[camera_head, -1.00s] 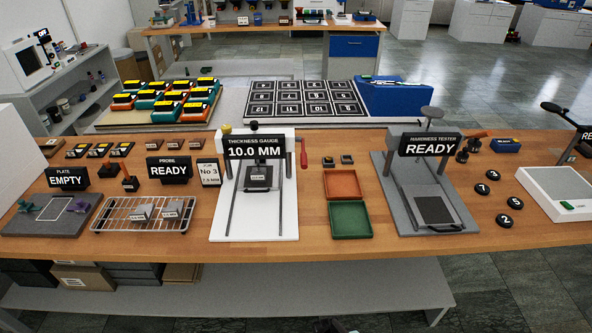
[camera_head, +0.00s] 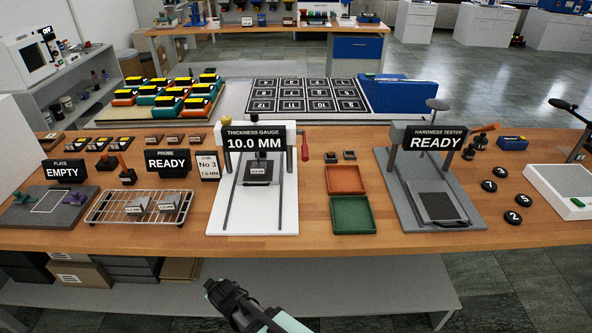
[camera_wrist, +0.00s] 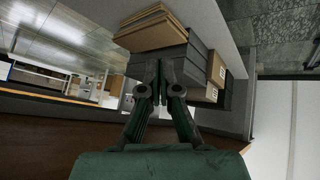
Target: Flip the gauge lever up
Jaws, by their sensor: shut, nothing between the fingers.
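The white thickness gauge (camera_head: 283,215) stands at the middle of the bench, and its display reads 10.0 MM. A red-handled lever (camera_head: 305,149) is at the gauge's right side, with its red grip upright beside the display. A small dark block with a label (camera_head: 258,172) sits in the gauge. My gripper (camera_head: 212,287) is low in front of the bench, below its front edge and well apart from the gauge. In the wrist view my gripper (camera_wrist: 160,68) has its fingers together with nothing between them. The gauge and lever are not recognisable in that view.
An orange tray (camera_head: 330,182) and a green tray (camera_head: 333,218) lie right of the gauge. The hardness tester (camera_head: 461,218) is farther right. A wire rack (camera_head: 103,219) and the No 3 card (camera_head: 208,166) are left.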

